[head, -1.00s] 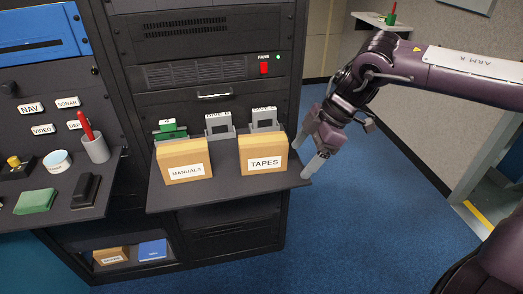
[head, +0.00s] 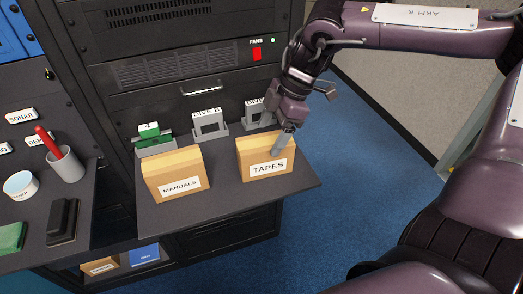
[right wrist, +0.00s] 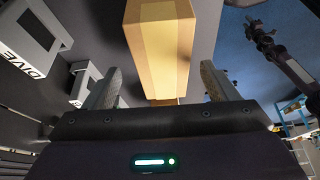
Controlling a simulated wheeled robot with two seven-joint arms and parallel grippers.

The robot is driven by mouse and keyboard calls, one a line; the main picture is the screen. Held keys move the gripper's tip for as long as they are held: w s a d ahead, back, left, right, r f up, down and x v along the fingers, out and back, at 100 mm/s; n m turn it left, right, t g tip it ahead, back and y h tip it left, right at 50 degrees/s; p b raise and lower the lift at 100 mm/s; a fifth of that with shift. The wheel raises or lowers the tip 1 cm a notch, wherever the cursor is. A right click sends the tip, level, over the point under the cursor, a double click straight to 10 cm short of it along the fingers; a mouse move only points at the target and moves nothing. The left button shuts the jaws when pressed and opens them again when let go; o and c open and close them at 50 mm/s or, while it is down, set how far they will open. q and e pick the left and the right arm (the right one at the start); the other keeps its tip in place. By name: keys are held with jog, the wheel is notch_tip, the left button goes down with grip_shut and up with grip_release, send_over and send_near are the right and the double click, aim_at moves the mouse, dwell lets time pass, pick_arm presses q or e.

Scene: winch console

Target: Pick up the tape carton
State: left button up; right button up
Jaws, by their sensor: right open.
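The tape carton (head: 266,160) is a tan box with a white TAPES label, upright on the dark pull-out shelf (head: 228,205). My right gripper (head: 279,148) is at its right end, and a finger overlaps the carton in the head view. In the right wrist view the carton (right wrist: 160,45) lies ahead, lined up with the gap between the spread fingers of my right gripper (right wrist: 161,82). The gripper is open and empty. My left gripper is out of the head view; a small dark jointed arm, apparently mine, with its gripper (right wrist: 253,28) shows at the right wrist view's upper right.
A MANUALS carton (head: 176,175) stands left of the tape carton. Grey DIVE holders (head: 208,124) and a green-card holder (head: 154,143) stand behind. A pen cup (head: 66,164) is on the left ledge. Blue floor (head: 345,180) lies right of the shelf.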

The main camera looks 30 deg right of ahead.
aim_at(267, 141)
jog(key=shift+s+a+f, duration=0.2)
jog(key=shift+a+f, duration=0.1)
jog(key=shift+f, duration=0.3)
jog(key=p+x, duration=0.1)
jog(key=x, duration=0.3)
jog(key=shift+w+p, duration=0.1)
jog(key=shift+p, duration=0.3)
jog(key=shift+a+f, duration=0.2)
jog(key=shift+f, duration=0.1)
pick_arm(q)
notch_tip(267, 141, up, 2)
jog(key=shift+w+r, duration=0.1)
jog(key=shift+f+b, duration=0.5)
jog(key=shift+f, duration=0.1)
pick_arm(e)
jog(key=shift+f, duration=0.3)
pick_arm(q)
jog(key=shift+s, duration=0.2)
pick_arm(e)
jog(key=shift+w, duration=0.1)
jog(key=c, duration=1.3)
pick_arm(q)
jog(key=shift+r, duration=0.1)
pick_arm(e)
jog(key=shift+r, duration=0.15)
